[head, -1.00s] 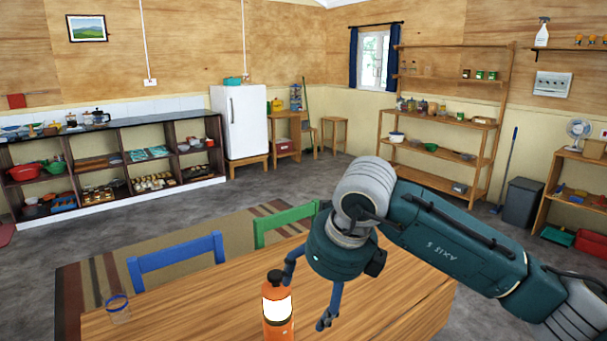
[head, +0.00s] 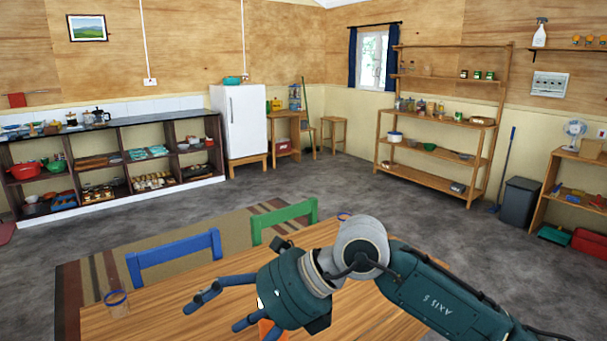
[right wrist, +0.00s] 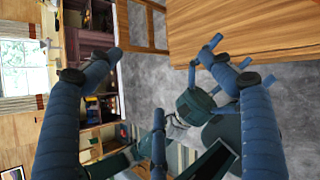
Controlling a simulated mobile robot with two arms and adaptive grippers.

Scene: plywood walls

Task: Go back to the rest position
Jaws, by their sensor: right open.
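My right gripper (head: 217,314) is in the head view, low over the wooden table (head: 180,285), with its fingers spread to the left and nothing between them. In the right wrist view its blue fingers (right wrist: 172,85) stand wide apart and empty. The orange lantern (head: 270,329) is mostly hidden behind this gripper; only small bits show. I cannot tell whether they touch. My left arm is out of the head view. Another blue-fingered gripper, my left one (right wrist: 222,75), shows in the right wrist view beside the table edge; its opening is unclear.
A blue-rimmed glass (head: 117,304) stands at the table's left, and another (head: 344,216) near its far edge. A blue chair (head: 175,258) and a green chair (head: 284,222) stand against the far side. Grey floor (head: 330,175) beyond is clear.

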